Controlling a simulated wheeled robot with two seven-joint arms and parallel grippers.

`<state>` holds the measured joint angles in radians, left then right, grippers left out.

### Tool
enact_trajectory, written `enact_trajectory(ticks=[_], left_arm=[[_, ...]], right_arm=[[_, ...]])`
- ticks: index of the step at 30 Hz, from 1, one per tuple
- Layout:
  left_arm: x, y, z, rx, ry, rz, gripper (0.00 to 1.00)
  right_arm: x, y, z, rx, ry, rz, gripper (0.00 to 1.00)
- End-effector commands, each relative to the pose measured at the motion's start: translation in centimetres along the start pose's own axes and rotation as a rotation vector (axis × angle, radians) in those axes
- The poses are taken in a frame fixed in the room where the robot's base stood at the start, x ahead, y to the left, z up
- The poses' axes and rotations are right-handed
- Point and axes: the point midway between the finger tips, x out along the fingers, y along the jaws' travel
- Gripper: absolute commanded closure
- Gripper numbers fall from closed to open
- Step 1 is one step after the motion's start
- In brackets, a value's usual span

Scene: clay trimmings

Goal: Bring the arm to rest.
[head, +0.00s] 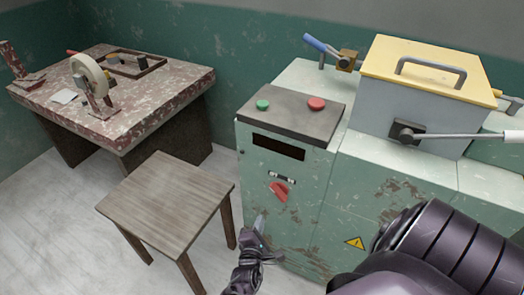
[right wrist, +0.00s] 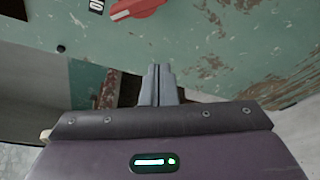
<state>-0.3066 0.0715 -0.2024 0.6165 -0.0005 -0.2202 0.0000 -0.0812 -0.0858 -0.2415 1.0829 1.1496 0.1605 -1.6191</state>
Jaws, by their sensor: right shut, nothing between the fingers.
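My right gripper (head: 260,222) is in the lower middle of the head view, in front of the green machine (head: 285,180). It is shut and empty. In the right wrist view its two fingers (right wrist: 157,80) are together, pointing toward the machine's lower front. A red rotary switch (head: 278,190) sits on the machine's front just above the gripper in the head view. The switch also shows at the top of the right wrist view (right wrist: 138,8). The gripper appears apart from it. My left gripper is not in view.
A wooden stool (head: 165,200) stands left of my right gripper. A worn table (head: 140,110) with a tape-like wheel (head: 90,75) stands at the back left. The machine carries green (head: 262,104) and red (head: 316,103) buttons and a yellow-lidded box (head: 425,70). Floor at the left is clear.

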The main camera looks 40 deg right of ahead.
Motion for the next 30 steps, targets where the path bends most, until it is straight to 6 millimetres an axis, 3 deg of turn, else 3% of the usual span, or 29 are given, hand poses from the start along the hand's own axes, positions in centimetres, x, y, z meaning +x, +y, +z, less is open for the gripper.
enact_trajectory(ticks=[20,23,25,30], left_arm=[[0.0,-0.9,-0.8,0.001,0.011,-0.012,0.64],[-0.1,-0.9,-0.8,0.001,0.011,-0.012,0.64],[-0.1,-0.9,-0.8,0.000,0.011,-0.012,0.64],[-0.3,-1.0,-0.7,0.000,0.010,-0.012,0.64]], right_arm=[[-0.2,-0.4,-0.2,0.009,0.011,-0.006,1.00],[-0.5,-2.9,-1.3,0.069,0.079,-0.047,1.00],[-1.0,-6.2,-2.6,0.151,0.160,-0.115,1.00],[-5.0,-17.7,-5.3,0.418,0.342,-0.436,1.00]])
